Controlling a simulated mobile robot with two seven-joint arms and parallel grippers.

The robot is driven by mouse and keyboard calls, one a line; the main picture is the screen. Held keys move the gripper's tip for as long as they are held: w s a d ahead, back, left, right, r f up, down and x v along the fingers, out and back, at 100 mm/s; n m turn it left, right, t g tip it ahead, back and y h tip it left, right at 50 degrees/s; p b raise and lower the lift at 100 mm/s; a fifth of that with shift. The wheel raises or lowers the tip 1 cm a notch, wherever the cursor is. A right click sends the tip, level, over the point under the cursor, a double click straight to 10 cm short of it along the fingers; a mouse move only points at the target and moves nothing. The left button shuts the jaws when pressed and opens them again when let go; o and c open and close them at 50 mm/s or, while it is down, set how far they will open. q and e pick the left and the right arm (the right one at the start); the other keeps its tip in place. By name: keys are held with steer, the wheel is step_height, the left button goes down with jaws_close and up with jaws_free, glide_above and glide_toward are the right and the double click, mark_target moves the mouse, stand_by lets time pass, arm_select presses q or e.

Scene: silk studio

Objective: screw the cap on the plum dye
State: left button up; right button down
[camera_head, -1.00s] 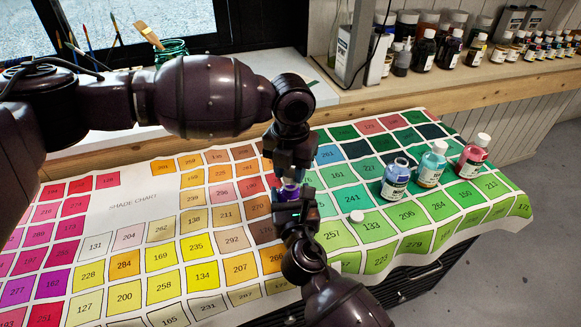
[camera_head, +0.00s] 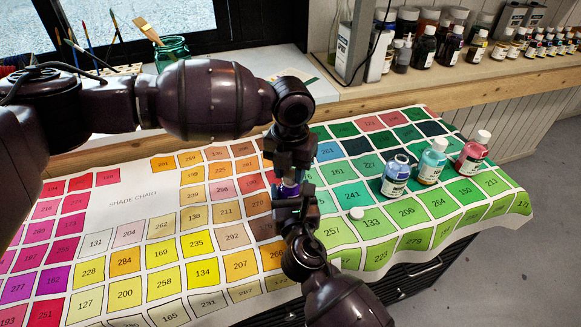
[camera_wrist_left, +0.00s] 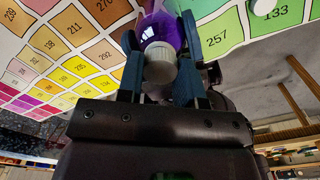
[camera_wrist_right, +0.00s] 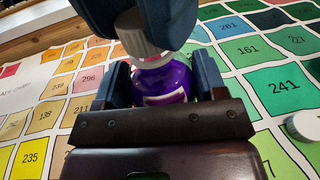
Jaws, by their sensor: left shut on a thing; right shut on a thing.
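The plum dye is a small bottle of purple liquid (camera_wrist_right: 170,82), seen close in the right wrist view. My right gripper (camera_head: 291,203) is shut around its body. My left gripper (camera_head: 290,172) is directly above, shut on a white ribbed cap (camera_wrist_right: 138,34). The cap is at the bottle's neck and looks tilted in the right wrist view; I cannot tell whether its thread is engaged. The left wrist view shows the cap (camera_wrist_left: 160,65) between the fingers, against the purple bottle (camera_wrist_left: 162,32). In the head view the grippers hide most of the bottle.
An uncapped blue bottle (camera_head: 395,178), a white-capped teal bottle (camera_head: 432,162) and a white-capped red bottle (camera_head: 473,153) stand on the shade chart (camera_head: 130,225) at right. A loose white cap (camera_head: 356,213) lies nearer. Several bottles line the back shelf (camera_head: 470,75).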

arm_select(q)
steer(key=m, duration=0.6)
steer(key=shift+m, duration=0.3)
steer(key=o, duration=0.9)
steer(key=shift+r, duration=2.3)
steer(key=shift+c, duration=0.4)
